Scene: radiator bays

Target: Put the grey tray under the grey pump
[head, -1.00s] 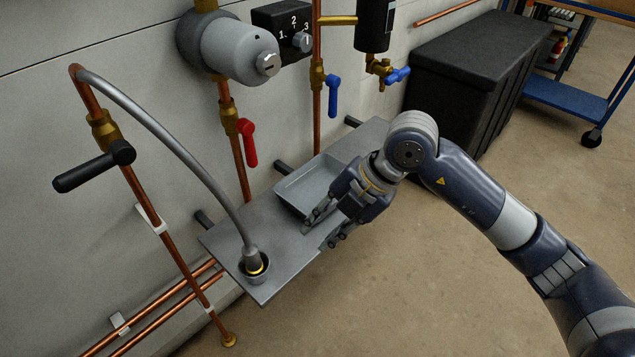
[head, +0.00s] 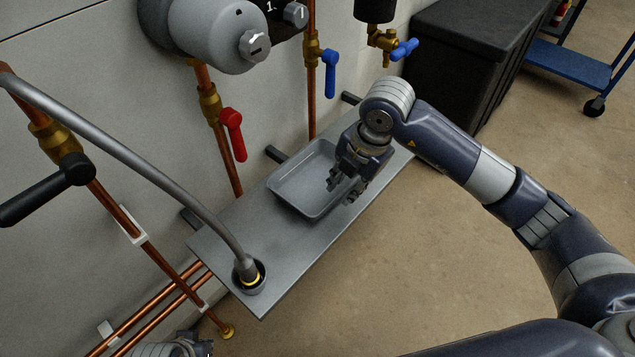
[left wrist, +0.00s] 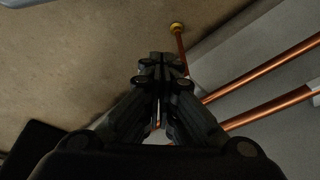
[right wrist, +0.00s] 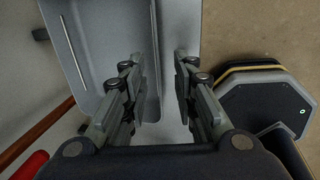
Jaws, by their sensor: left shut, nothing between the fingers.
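The grey tray (head: 290,190) lies on the narrow grey shelf (head: 235,232), right of the red-handled valve. The grey pump (head: 207,38) is on the wall at the upper left, above the shelf and cut off by the top edge. My right gripper (head: 343,190) is open at the tray's right side. In the right wrist view my right gripper (right wrist: 157,85) has its fingers apart, with the rim of the tray (right wrist: 153,45) between them in the picture. Contact cannot be told. My left gripper (left wrist: 160,65) is shut and empty, low near the floor pipes.
A hose ends in a cup (head: 249,276) at the shelf's near end. A black-handled valve (head: 50,188) and copper pipes stand at the left. Red (head: 233,135) and blue (head: 330,73) valve handles are behind the tray.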

